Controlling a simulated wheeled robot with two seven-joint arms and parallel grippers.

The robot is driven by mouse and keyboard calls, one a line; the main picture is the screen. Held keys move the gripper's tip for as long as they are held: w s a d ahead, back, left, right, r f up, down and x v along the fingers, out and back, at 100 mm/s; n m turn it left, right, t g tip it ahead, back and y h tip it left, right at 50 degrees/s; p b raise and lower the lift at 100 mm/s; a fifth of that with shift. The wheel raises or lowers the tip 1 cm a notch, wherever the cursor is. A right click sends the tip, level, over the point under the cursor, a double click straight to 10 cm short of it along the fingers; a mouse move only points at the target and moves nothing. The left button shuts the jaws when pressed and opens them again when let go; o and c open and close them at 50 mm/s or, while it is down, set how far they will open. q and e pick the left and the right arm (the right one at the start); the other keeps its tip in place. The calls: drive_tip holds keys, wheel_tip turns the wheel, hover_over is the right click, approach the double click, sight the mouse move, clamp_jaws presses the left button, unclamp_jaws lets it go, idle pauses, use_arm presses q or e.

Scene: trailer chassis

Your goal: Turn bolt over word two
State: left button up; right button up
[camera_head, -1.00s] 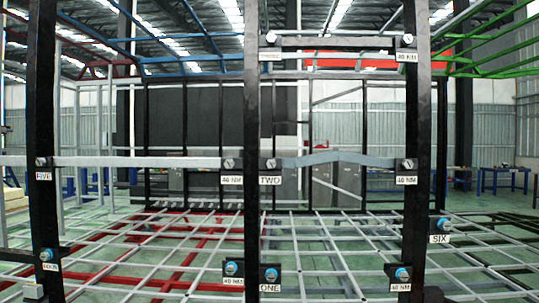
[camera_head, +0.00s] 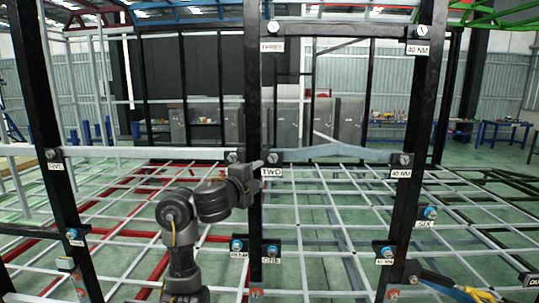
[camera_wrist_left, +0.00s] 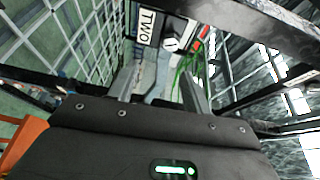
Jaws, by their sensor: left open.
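The label TWO (camera_head: 271,172) is on the middle black upright. The bolt over it (camera_head: 272,157) has a pale round head and sits at the joint with the grey crossbar. My left gripper (camera_head: 266,172) comes up from below, its jaws beside the label and a little below the bolt. In the left wrist view the jaws (camera_wrist_left: 160,88) are open with nothing between them. There the label TWO (camera_wrist_left: 146,27) appears turned on its side, and the bolt (camera_wrist_left: 170,45) shows beyond the fingertips. Contact cannot be told. My right gripper is not in view.
The middle black upright (camera_head: 254,110) stands close to my left gripper. Other labelled bolts sit around: FIVE (camera_head: 51,153), SIX (camera_head: 430,213), ONE (camera_head: 272,249). A white grid (camera_head: 330,225) lies beyond the frame.

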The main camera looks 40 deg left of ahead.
sight(273, 159)
use_arm(q)
drive_tip(key=x, duration=0.3)
drive_tip(key=r+x, duration=0.1)
drive_tip(key=x, duration=0.1)
drive_tip(key=r+x, duration=0.1)
drive_tip(key=x, duration=0.2)
drive_tip(key=shift+w+a+f, duration=0.1)
drive_tip(key=shift+w+a, duration=0.2)
drive_tip(key=shift+a, duration=0.2)
drive_tip(key=shift+w+a+y, duration=0.2)
drive_tip(key=shift+w+y, duration=0.1)
drive_tip(key=shift+w, duration=0.45)
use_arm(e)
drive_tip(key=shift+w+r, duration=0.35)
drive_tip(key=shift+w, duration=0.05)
